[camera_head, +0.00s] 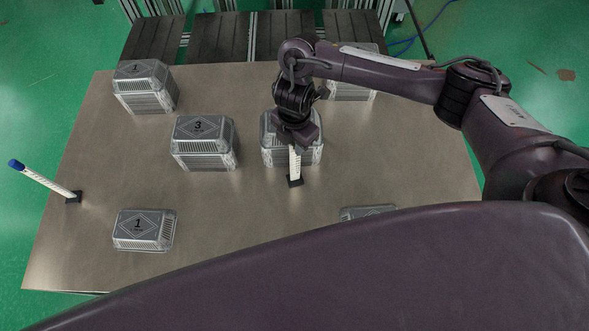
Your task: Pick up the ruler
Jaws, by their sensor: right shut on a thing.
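My right gripper (298,138) reaches down from the upper right over the middle of the table. It is shut on the top of a white ruler (295,163). The ruler is upright and its lower end meets a small black holder (295,182); I cannot tell whether it still sits in it. The gripper hides the ruler's upper part. My left gripper is out of view.
A white stick with a blue end (41,181) leans in another black holder (73,197) at the left. Several foil trays, some stacked, such as the one marked 3 (204,150), stand on the table (235,230). My own large dark arm part covers the front.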

